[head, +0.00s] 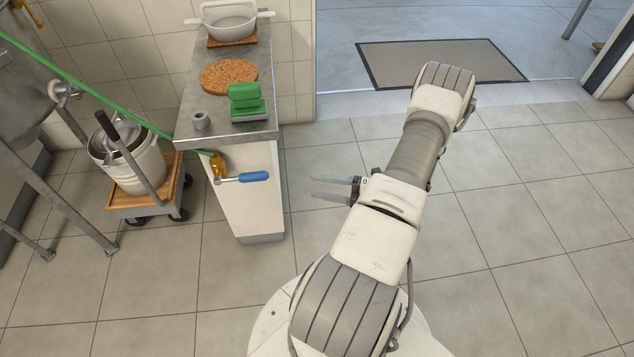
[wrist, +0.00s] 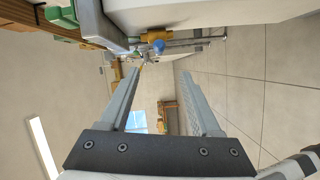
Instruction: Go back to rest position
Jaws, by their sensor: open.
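My gripper (head: 313,187) is at the middle of the head view, level with the floor area right of the counter. Its two thin fingers point left and are apart, with nothing between them. In the wrist view the gripper (wrist: 160,75) also shows both fingers parallel and empty. My arm reaches up from the bottom of the head view, bends at the top, and folds back. The brass valve (head: 217,164) with a blue handle (head: 254,177) is on the counter's front end, left of my gripper and apart from it. The blue handle points right.
A green hose (head: 95,97) runs to the valve. A bucket (head: 135,165) stands on a wheeled dolly. Floor at right is clear.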

